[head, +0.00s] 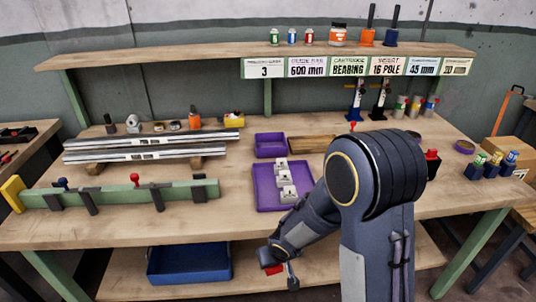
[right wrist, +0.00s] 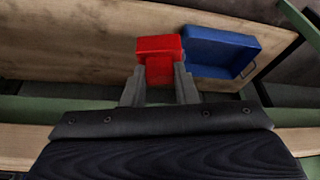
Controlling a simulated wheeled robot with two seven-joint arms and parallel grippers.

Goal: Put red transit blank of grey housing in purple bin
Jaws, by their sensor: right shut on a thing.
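My right gripper (right wrist: 160,70) is shut on a red block-shaped blank (right wrist: 159,46). In the head view the gripper (head: 280,268) and the red blank (head: 273,269) are low, in front of the bench's front edge and above the lower shelf. A purple tray (head: 262,192) on the bench top holds several grey housings (head: 287,193). A smaller purple bin (head: 265,151) stands just behind it and looks empty. My right arm hides part of the bench to the right of the tray. My left gripper is out of view.
A blue bin (head: 190,264) sits on the lower shelf; it also shows in the wrist view (right wrist: 221,43). A green fixture rail (head: 110,194) lies at the bench's left, with metal rails (head: 150,150) behind. Blue holders (head: 490,169) stand at the right.

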